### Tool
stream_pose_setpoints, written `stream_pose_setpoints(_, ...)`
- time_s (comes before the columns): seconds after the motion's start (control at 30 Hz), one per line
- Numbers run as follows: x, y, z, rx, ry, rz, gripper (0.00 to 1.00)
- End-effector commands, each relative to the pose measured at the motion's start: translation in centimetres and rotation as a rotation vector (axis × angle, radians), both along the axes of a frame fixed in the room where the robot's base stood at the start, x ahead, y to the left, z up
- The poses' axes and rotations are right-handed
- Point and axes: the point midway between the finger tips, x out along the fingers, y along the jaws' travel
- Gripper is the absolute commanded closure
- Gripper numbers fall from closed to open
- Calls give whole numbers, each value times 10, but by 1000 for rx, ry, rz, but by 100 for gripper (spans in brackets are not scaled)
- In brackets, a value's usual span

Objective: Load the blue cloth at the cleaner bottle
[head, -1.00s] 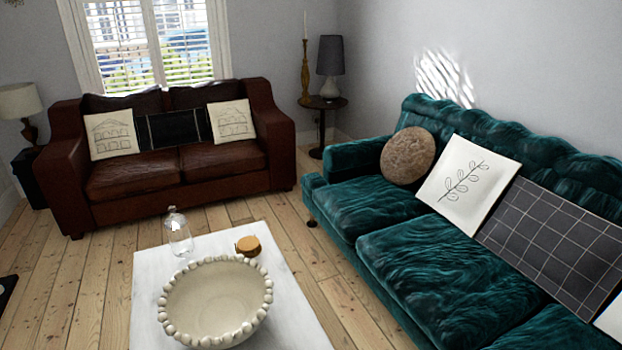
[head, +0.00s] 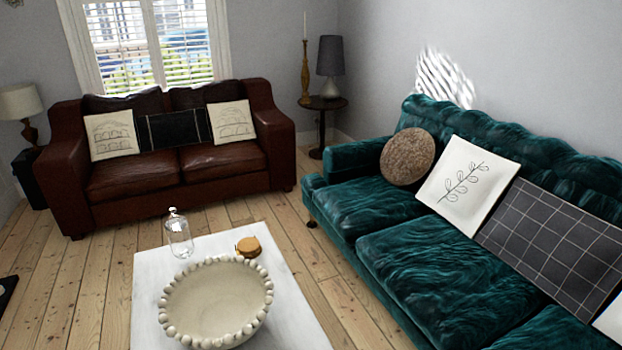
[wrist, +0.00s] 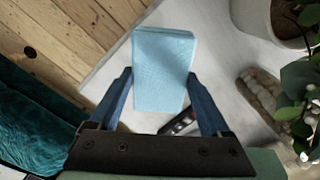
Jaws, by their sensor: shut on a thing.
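The blue cloth (wrist: 163,70) is a light blue folded rectangle in the wrist view. My gripper (wrist: 159,78) is shut on it, with one dark blue finger along each side. The cloth is over a pale white surface (wrist: 225,50); I cannot tell its height above it. I can make out no cleaner bottle in either view. The head view shows neither my gripper nor the cloth.
The white table (head: 290,315) holds a beaded bowl (head: 215,300), a clear glass jar (head: 179,238) and a small tan object (head: 248,247). A green sofa (head: 430,265) stands right, a brown sofa (head: 180,165) behind. The wrist view shows a dark object (wrist: 180,124) and a potted plant (wrist: 285,22).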

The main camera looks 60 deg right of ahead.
Motion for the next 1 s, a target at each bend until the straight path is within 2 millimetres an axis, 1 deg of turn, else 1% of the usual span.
stream_pose_setpoints(0.03, 0, 0, 8, -1, -1, 0, 63)
stream_pose_setpoints(0.1, 1, 0, 14, -1, -1, 0, 63)
stream_pose_setpoints(0.73, 1, 0, 63, -1, -1, 0, 63)
stream_pose_setpoints(0.83, 1, 0, 67, -1, -1, 0, 63)
stream_pose_setpoints(1.0, 1, -1, 66, -1, -1, 0, 63)
